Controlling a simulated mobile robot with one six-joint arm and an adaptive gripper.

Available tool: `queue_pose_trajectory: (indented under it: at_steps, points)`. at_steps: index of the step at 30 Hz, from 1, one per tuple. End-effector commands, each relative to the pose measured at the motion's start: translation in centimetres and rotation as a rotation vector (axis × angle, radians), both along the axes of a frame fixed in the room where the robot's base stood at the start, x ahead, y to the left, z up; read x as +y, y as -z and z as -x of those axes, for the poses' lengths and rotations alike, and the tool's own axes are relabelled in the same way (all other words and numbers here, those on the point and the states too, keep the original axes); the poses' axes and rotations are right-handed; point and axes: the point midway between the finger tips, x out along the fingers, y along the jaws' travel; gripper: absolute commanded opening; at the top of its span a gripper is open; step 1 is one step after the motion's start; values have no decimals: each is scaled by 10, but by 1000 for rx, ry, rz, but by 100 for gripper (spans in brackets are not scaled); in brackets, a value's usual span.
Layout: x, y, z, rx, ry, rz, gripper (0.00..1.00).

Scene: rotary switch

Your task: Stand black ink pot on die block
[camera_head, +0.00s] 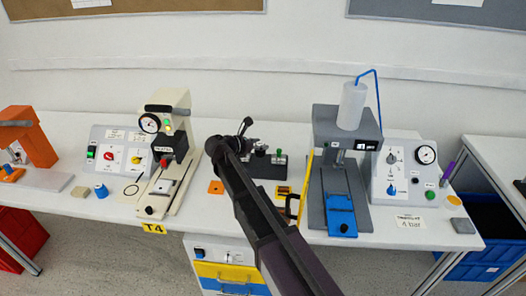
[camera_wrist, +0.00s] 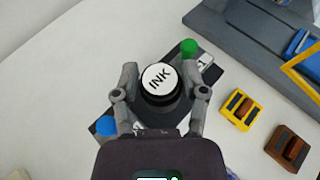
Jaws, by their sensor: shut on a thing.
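The black ink pot (camera_wrist: 158,80) has a round white top marked INK, seen from above in the wrist view. My gripper (camera_wrist: 165,84) is shut on it, one finger on each side. The pot is over a dark block (camera_wrist: 204,72); I cannot tell whether it touches it. In the head view this dark block (camera_head: 268,169) is just right of my arm's end. A yellow block (camera_wrist: 240,110) and a brown block (camera_wrist: 289,148), each with a dark slot, lie to the right. I cannot tell which one is the die block.
A green-topped item (camera_wrist: 189,47) and a blue-topped item (camera_wrist: 106,126) flank the pot at the dark block. A grey press with a blue plate (camera_head: 341,213) stands right, a cream press (camera_head: 174,146) left. Some white bench is clear in front of the dark block.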

Motion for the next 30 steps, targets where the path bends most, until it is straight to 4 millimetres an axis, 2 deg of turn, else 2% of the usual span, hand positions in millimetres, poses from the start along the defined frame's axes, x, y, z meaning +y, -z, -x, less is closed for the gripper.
queue_pose_trajectory:
  at_steps: [3,9,15,30]
  points:
    - [-2,2,-13,0,1,0,6]
    - [-2,23,-9,0,0,0,6]
    - [-2,35,-9,0,0,0,6]
    - [-1,37,-9,0,-1,0,6]
